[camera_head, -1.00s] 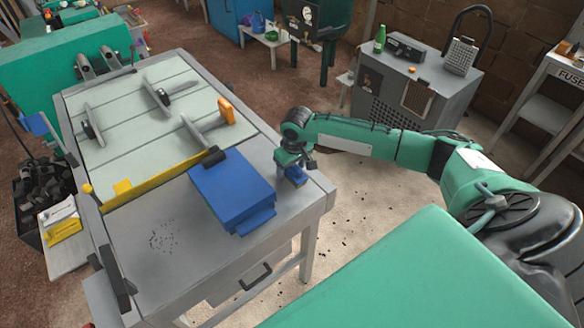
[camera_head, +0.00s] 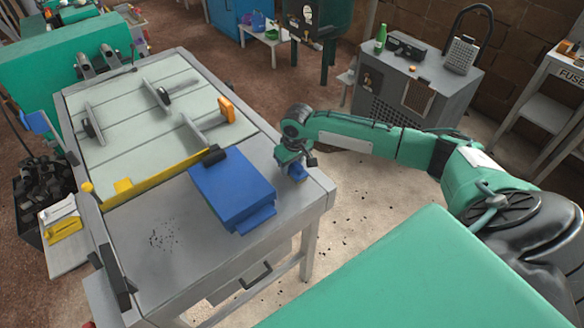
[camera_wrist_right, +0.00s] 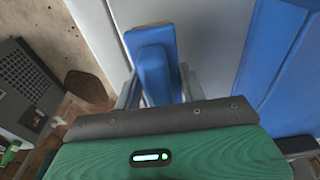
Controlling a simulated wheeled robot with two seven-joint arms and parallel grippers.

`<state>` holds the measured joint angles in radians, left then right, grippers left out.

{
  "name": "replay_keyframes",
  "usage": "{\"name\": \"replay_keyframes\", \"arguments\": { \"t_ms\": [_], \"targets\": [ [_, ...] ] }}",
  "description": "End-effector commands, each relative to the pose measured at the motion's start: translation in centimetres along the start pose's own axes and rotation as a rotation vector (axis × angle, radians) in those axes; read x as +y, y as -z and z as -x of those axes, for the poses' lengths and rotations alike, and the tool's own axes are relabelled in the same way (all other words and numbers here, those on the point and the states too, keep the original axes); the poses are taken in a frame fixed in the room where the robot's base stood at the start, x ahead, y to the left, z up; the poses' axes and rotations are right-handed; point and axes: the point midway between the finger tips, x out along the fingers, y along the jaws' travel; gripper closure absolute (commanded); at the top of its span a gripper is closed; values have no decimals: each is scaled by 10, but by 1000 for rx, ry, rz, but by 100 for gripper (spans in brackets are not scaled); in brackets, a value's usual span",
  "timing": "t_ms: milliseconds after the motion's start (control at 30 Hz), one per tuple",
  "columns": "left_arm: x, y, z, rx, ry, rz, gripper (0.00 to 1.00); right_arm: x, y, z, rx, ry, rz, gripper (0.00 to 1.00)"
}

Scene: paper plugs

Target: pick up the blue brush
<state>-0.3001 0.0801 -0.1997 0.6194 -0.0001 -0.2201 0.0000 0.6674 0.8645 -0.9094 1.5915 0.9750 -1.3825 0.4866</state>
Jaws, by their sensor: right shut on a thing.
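The blue brush (camera_head: 297,172) is at the right part of the grey table, under my right gripper (camera_head: 294,166). In the right wrist view the brush (camera_wrist_right: 154,62) is a blue block between the two grey fingers of my right gripper (camera_wrist_right: 158,88), which is shut on it. The gripper hides part of the brush in the head view. I cannot tell for sure whether the brush still touches the table. My left gripper is not in view.
A blue box-like block (camera_head: 230,190) lies on the table just left of the brush, and its side also shows in the right wrist view (camera_wrist_right: 275,70). A yellow rail (camera_head: 165,178) crosses the grey table (camera_head: 150,245). A grey cabinet (camera_head: 405,105) stands beyond my right arm.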

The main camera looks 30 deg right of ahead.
Motion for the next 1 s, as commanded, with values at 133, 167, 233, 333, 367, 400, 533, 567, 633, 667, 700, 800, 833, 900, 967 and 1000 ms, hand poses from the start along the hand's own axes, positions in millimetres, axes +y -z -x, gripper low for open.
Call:
{"name": "replay_keyframes", "arguments": {
  "t_ms": [133,167,233,333,367,400,533,567,633,667,700,800,833,900,967,1000],
  "targets": [
    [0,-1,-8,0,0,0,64,1,3,21,4,0,1,83],
    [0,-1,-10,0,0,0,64,1,4,27,5,0,0,83],
    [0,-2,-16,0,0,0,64,0,6,44,5,-1,0,83],
    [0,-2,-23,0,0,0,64,1,10,74,7,-1,0,83],
    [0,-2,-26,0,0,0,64,0,11,83,7,0,1,83],
    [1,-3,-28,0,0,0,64,1,13,95,7,-1,0,83],
    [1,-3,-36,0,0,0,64,0,17,131,6,0,0,83],
    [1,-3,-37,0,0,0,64,0,18,138,6,1,0,83],
    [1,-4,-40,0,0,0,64,0,20,153,5,0,0,83],
    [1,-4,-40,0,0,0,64,0,20,159,4,0,0,83],
    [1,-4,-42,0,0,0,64,0,21,166,4,1,-1,83],
    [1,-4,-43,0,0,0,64,0,22,178,2,0,-1,83],
    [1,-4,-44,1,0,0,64,0,22,181,1,0,-1,83],
    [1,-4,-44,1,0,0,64,0,23,186,1,0,-1,83],
    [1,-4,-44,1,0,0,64,0,23,188,1,1,-1,83],
    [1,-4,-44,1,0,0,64,0,23,189,0,0,-1,83]
  ]
}}
